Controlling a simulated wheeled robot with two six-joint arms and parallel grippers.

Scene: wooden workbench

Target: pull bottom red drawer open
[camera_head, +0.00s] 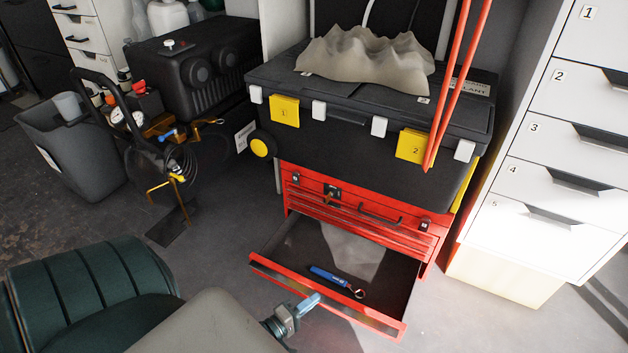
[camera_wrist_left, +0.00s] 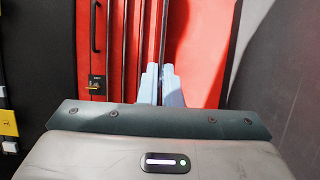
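The bottom red drawer (camera_head: 375,322) is pulled well out of the red tool chest (camera_head: 345,205), its dark inside showing. A blue-handled tool (camera_head: 328,276) lies in it. My left gripper (camera_head: 312,300) is at the middle of the drawer's front panel. In the left wrist view its two pale fingers (camera_wrist_left: 162,85) are close together, with a thin dark edge of the red front (camera_wrist_left: 205,50) between them; they appear shut on it. The exact contact is partly hidden. My right gripper is not in view.
White numbered drawers (camera_head: 550,180) stand close on the right. A grey bin (camera_head: 70,150) and a black hose cart (camera_head: 135,130) stand left. Floor around the open drawer is clear.

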